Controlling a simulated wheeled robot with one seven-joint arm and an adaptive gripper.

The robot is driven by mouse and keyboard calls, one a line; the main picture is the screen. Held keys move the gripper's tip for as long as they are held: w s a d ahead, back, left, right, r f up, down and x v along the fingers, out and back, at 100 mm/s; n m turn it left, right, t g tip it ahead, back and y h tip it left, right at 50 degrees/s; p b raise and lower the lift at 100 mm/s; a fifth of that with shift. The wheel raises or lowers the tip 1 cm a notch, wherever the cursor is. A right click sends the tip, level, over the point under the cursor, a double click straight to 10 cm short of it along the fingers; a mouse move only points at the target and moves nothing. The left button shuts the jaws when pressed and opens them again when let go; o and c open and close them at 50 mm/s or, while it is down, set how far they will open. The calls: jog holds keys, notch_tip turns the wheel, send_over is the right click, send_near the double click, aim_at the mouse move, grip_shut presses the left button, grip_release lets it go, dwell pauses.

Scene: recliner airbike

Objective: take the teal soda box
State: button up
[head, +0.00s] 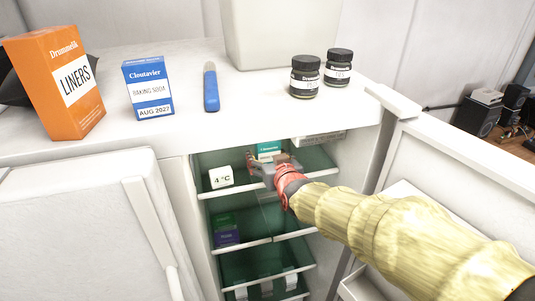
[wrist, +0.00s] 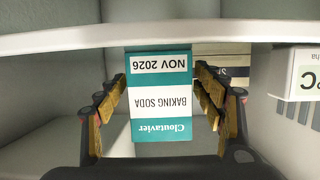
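The teal and white soda box (head: 269,149) stands on the top shelf inside the open fridge, partly hidden behind my gripper (head: 266,165). In the wrist view the teal soda box (wrist: 160,95) appears upside down, with "Baking soda" and "Nov 2026" on its front. My gripper (wrist: 160,108) is open, with one finger on each side of the box. Narrow gaps show between the fingers and the box sides.
A white "4 °C" display (head: 221,177) stands left on the same shelf. A pale carton (wrist: 222,58) is beside the soda box. Green and purple boxes (head: 227,236) sit a shelf lower. A blue soda box (head: 148,88) stands on the top. The open door (head: 455,190) is at right.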

aim_at(269, 150)
jog(key=c, duration=1.2)
jog(key=shift+r, duration=0.1)
jog(key=shift+c, duration=0.2)
jog(key=shift+r, duration=0.45)
jog(key=shift+s+d+r+b, duration=0.1)
jog(key=shift+s+r+b, duration=0.25)
jog(key=shift+r, duration=0.3)
jog(key=shift+s+d+r+b, duration=0.1)
jog(key=shift+s+r+b, duration=0.1)
jog(key=shift+r+b, duration=0.35)
jog(key=s+d, duration=0.2)
jog(key=s, duration=0.6)
jog(key=s+d+b, duration=0.1)
jog(key=s+d, duration=0.1)
jog(key=s, duration=0.6)
jog(key=shift+s+d, duration=0.15)
jog(key=shift+d, duration=0.2)
jog(key=shift+r, duration=0.1)
